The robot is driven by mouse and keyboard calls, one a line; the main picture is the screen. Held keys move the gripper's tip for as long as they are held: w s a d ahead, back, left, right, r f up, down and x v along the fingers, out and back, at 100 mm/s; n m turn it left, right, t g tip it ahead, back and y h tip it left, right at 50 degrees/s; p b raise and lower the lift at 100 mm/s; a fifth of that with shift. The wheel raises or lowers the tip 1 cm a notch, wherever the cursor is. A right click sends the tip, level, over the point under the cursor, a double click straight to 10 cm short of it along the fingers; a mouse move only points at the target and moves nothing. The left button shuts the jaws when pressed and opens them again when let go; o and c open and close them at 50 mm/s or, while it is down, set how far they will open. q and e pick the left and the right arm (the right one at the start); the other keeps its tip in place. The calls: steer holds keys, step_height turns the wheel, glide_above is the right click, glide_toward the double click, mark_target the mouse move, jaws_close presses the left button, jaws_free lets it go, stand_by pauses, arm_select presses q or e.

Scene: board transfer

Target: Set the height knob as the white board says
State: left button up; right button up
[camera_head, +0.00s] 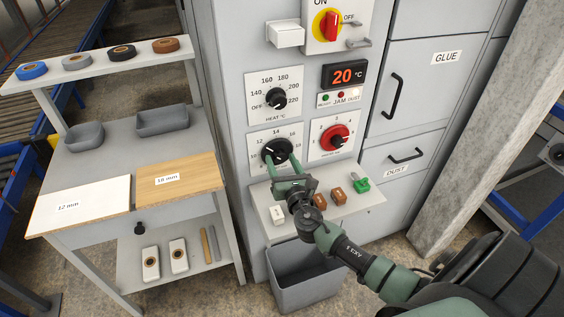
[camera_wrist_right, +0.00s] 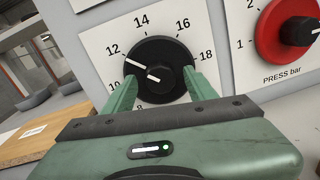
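The white board (camera_head: 80,205), marked "12 mm", lies on the bench at the left. The black height knob (camera_head: 276,151) is on the lower left dial of the machine front. In the wrist view the knob (camera_wrist_right: 147,60) has its white pointer line aimed up and left, close to the 12 mark; the lowest marks are partly hidden. My right gripper (camera_head: 282,168) is at this knob from below. Its fingers stand apart, one on each side of the knob's middle (camera_wrist_right: 160,82), with gaps to it. My left gripper is not in view.
The heat knob (camera_head: 276,98) is above and the red press knob (camera_head: 335,137) to the right.

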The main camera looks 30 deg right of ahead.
steer(key=shift+s, duration=0.1)
steer(key=v, duration=0.7)
steer(key=shift+s+b, duration=0.25)
steer(key=shift+b, duration=0.2)
steer(key=shift+a, duration=0.1)
